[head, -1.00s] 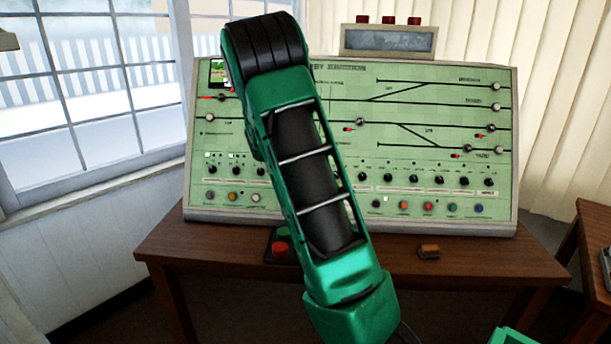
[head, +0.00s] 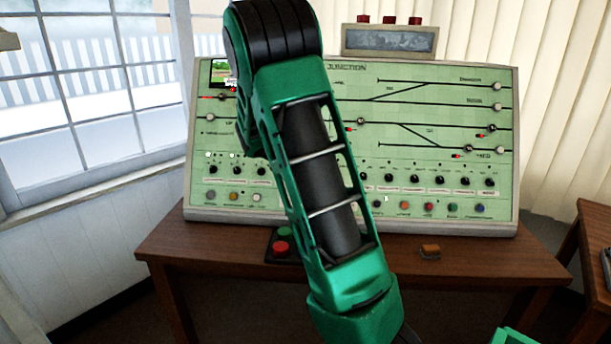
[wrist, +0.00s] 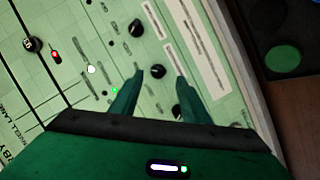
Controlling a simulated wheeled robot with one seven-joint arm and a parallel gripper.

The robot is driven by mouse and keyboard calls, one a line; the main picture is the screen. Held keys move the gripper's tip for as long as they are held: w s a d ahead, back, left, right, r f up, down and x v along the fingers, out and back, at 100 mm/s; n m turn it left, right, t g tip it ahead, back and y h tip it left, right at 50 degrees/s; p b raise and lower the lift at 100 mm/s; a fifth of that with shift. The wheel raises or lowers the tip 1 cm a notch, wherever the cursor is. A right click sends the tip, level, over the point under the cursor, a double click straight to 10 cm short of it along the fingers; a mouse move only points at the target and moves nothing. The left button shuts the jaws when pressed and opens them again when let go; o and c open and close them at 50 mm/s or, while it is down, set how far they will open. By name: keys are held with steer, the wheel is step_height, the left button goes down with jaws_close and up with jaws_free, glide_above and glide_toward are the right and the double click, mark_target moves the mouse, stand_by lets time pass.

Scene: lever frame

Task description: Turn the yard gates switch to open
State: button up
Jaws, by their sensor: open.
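The green control panel (head: 440,150) carries a row of black rotary knobs, including one at the left (head: 236,170) and one at the right (head: 389,177). In the wrist view my gripper (wrist: 160,76) is open, its two green fingers pointing at the panel. A black knob (wrist: 158,71) shows between the fingertips; contact cannot be told. Another knob (wrist: 136,27) lies beyond it, and a third (wrist: 177,111) is partly hidden by my gripper. The white labels are too blurred to read, so I cannot tell which knob is the yard gates switch. My arm hides my gripper in the head view.
A box with red and green buttons (head: 281,247) sits on the wooden desk (head: 190,250) below the panel; its green button (wrist: 283,60) shows in the wrist view. A lit green lamp (wrist: 114,90) is near the knobs.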

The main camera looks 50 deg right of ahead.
steer(key=v, duration=0.6)
stand_by(0.5)
steer(key=s+a+f+m+g+y, duration=0.1)
steer(key=s+a+y, duration=0.2)
steer(key=s+a, duration=0.4)
steer(key=s+a+f+m+g+y, duration=0.1)
steer(key=s+a+m+y, duration=0.1)
steer(key=s+a, duration=0.6)
steer(key=s+a+f+m+g+y, duration=0.1)
steer(key=s+a+y, duration=0.4)
steer(key=s, duration=1.4)
steer(key=a+f+m, duration=0.1)
steer(key=a, duration=0.1)
steer(key=shift+a, duration=0.4)
